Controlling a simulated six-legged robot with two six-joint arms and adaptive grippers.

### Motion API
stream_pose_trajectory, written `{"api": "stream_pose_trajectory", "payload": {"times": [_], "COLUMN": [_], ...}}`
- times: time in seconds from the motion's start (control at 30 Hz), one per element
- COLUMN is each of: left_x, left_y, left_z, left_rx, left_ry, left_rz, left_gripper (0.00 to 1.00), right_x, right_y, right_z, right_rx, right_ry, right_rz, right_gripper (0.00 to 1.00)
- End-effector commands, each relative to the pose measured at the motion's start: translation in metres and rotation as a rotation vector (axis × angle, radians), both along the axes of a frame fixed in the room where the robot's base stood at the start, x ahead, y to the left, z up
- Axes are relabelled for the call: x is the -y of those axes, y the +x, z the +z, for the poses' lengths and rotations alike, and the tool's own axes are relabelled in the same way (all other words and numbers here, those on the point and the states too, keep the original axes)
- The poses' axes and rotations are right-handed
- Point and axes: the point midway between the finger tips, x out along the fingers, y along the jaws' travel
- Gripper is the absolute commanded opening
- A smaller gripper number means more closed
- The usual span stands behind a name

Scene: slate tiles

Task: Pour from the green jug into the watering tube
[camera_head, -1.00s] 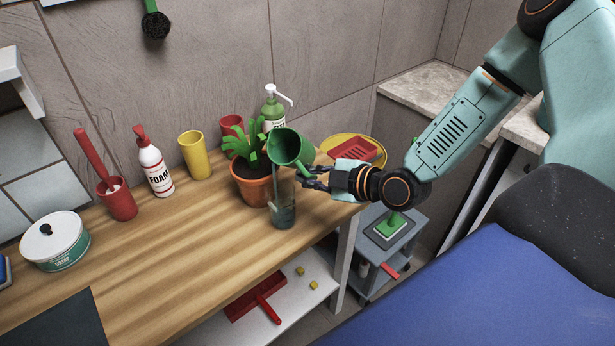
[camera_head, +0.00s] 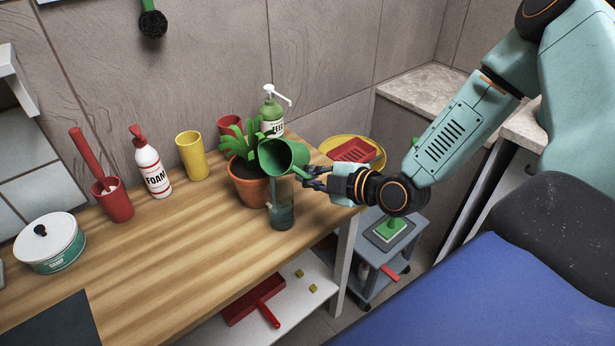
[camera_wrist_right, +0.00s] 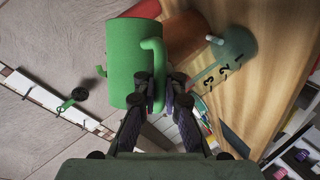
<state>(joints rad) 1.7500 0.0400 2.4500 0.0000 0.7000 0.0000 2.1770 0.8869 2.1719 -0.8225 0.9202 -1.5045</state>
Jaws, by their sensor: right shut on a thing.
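The green jug (camera_head: 295,153) is in my right gripper (camera_head: 315,178), which is shut on its handle. The jug is tipped over to the left, with its mouth just above the watering tube (camera_head: 281,216). The tube is clear, stands upright on the wooden bench and holds dark liquid in its lower part. In the right wrist view the jug (camera_wrist_right: 124,62) is held by its handle between the fingers (camera_wrist_right: 160,92), and the tube (camera_wrist_right: 236,48) shows marks 1, 2 and 3. I cannot tell whether liquid is falling. My left gripper is out of view.
A potted plant (camera_head: 249,190) stands right behind the tube, near a green pump bottle (camera_head: 271,117). A yellow cup (camera_head: 193,156), a foam bottle (camera_head: 153,172), a red cup (camera_head: 115,202) and a white tin (camera_head: 50,245) stand further left. The front middle of the bench is clear.

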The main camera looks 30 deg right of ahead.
Motion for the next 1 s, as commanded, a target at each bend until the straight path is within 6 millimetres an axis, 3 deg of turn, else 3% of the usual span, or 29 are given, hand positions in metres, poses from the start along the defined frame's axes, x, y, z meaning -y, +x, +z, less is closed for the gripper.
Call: {"api": "stream_pose_trajectory", "payload": {"times": [1.0], "left_x": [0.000], "left_y": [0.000], "left_z": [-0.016], "left_rx": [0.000], "left_ry": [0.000], "left_rz": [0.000], "left_gripper": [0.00], "right_x": [0.004], "right_y": [0.003], "right_z": [-0.002], "right_rx": [0.079], "right_ry": [-0.126], "right_rz": [0.000], "right_gripper": [0.00]}}
